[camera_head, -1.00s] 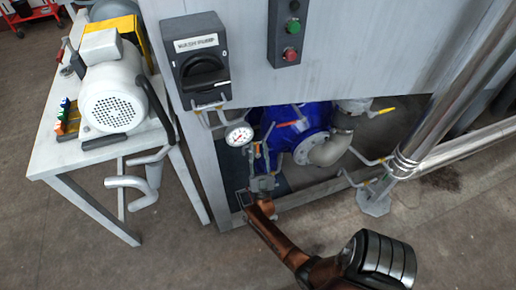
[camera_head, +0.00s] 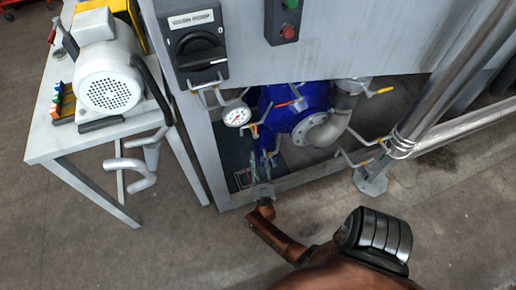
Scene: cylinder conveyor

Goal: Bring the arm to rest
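My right arm comes in from the bottom, with its brown links and a black ribbed joint. Its gripper (camera_head: 261,168) points away from me at the lower opening of the grey cabinet (camera_head: 330,50), in front of the blue pump (camera_head: 290,108). The fingers are small and overlap the dark background, so whether they are open or shut is unclear. I make out nothing held in them. My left gripper is not in view.
A pressure gauge (camera_head: 237,115) and pipes with yellow-tipped handles sit close to the gripper. A metal table (camera_head: 50,140) with a white motor (camera_head: 105,80) stands at left. A steel pipe (camera_head: 440,90) rises at right. Floor in front is clear.

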